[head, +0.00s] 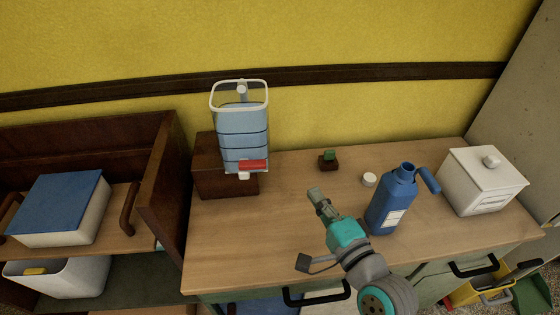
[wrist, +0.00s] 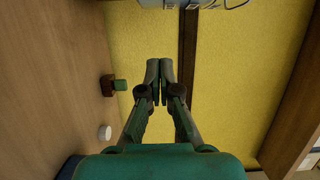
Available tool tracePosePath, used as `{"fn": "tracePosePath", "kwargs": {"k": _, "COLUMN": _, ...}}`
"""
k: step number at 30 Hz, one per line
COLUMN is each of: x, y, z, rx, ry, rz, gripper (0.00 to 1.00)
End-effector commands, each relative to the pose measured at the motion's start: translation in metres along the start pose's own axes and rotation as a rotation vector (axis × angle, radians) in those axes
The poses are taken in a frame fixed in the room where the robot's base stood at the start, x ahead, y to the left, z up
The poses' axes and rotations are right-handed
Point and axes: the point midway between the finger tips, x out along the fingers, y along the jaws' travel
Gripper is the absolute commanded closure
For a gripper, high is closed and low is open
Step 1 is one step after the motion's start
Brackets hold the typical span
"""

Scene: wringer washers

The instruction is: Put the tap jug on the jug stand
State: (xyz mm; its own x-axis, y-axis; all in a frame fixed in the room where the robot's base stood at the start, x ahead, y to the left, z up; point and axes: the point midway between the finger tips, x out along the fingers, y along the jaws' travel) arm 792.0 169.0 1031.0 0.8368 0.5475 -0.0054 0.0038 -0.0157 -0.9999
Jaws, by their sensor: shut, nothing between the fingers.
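The tap jug (head: 243,130) is a tall clear container with blue contents, a white rim and a red tap at its lower front. It appears to stand upright on the jug stand (head: 215,182), a dark brown wooden block at the back left of the counter. The tap juts out over the block's front. My gripper (head: 314,193) is shut and empty, above the counter to the right of the jug and apart from it. Its closed fingers also show in the wrist view (wrist: 159,75). The contact between jug and stand is partly hidden.
A small green-topped block (head: 329,160), a white cap (head: 369,180), a blue bottle (head: 395,200) with a handle and a white lidded box (head: 487,182) stand on the counter. Left is a shelf unit (head: 165,190) with a blue-lidded box (head: 62,208). The counter's front left is clear.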

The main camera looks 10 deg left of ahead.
Motion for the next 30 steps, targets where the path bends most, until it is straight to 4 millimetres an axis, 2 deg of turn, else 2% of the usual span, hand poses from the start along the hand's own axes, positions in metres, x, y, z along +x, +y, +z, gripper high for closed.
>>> {"fn": "tracePosePath", "kwargs": {"k": 8, "x": 0.020, "y": -0.007, "z": 0.003, "rx": 0.016, "ry": -0.017, "rz": -0.007, "gripper": 1.00}}
{"fn": "tracePosePath", "kwargs": {"k": 23, "x": 0.109, "y": -0.007, "z": 0.004, "rx": 0.015, "ry": -0.016, "rz": -0.006, "gripper": 1.00}}
{"fn": "tracePosePath", "kwargs": {"k": 30, "x": 0.128, "y": -0.007, "z": 0.027, "rx": 0.015, "ry": -0.016, "rz": -0.005, "gripper": 1.00}}
